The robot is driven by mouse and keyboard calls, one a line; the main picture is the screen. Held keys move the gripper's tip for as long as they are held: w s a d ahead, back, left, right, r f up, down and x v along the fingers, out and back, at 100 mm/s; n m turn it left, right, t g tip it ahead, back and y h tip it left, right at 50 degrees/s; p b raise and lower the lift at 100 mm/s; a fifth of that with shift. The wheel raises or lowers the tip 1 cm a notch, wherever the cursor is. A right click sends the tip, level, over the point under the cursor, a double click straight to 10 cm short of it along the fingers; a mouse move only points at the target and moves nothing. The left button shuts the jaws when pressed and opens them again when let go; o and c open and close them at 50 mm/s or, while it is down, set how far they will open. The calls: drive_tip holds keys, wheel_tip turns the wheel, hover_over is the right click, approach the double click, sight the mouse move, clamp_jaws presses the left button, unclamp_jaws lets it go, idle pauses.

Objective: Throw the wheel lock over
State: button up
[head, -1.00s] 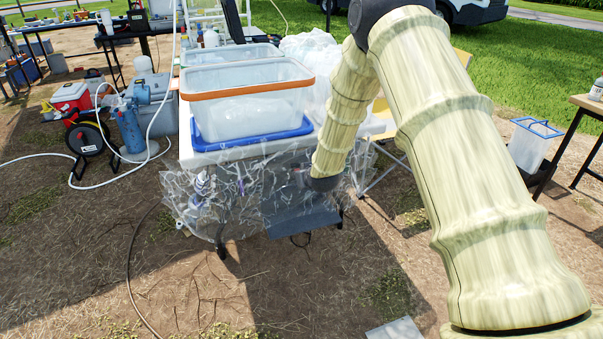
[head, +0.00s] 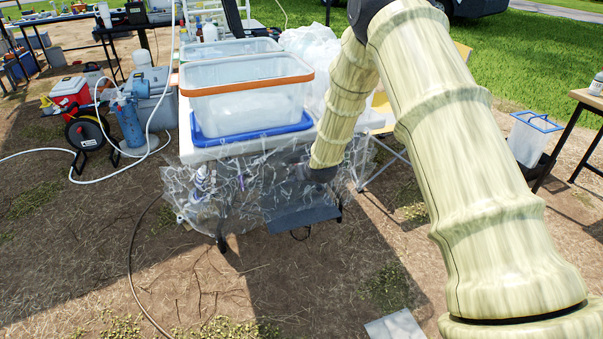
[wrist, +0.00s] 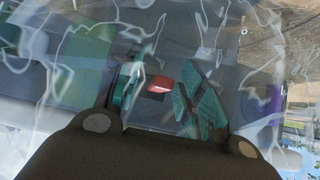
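A small red piece (wrist: 160,84) shows in the wrist view, near the middle between my fingers; it may be the wheel lock, but I cannot tell for sure. My gripper (wrist: 158,95) has teal finger pads that stand apart on either side of it, and I see no clear contact. Clear plastic sheeting blurs the wrist view. In the head view, my arm reaches down to the front of a white table (head: 215,153) draped with a clear plastic sheet (head: 250,190). The fingers are hidden there. A dark foot or wheel (head: 222,243) shows below the sheet.
A hose reel (head: 87,132) and a red cooler (head: 70,92) are at left. A dark cable (head: 131,265) lies on the ground. The ground in front is mostly clear.

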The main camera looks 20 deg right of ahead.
drive_tip(key=v, duration=1.2)
idle(0.5)
drive_tip(key=s+a+f+g, duration=0.2)
drive_tip(key=s+f, duration=0.7)
drive_tip(key=f, duration=0.3)
drive_tip(key=s+a+f+g, duration=0.1)
drive_tip(key=s+f+g, duration=0.1)
drive_tip(key=s+f, duration=0.6)
drive_tip(key=s+a+f+g, duration=0.15)
drive_tip(key=s+f, duration=0.35)
drive_tip(key=s, duration=0.8)
drive_tip(key=s+f+g, duration=0.3)
drive_tip(key=s+f, duration=0.3)
drive_tip(key=s, duration=0.4)
drive_tip(key=s+g, duration=0.2)
drive_tip(key=s, duration=1)
wheel_tip(320, 180, up, 17)
drive_tip(key=p, duration=1.8)
drive_tip(key=shift+w+m, duration=0.35)
drive_tip(key=shift+m, duration=0.05)
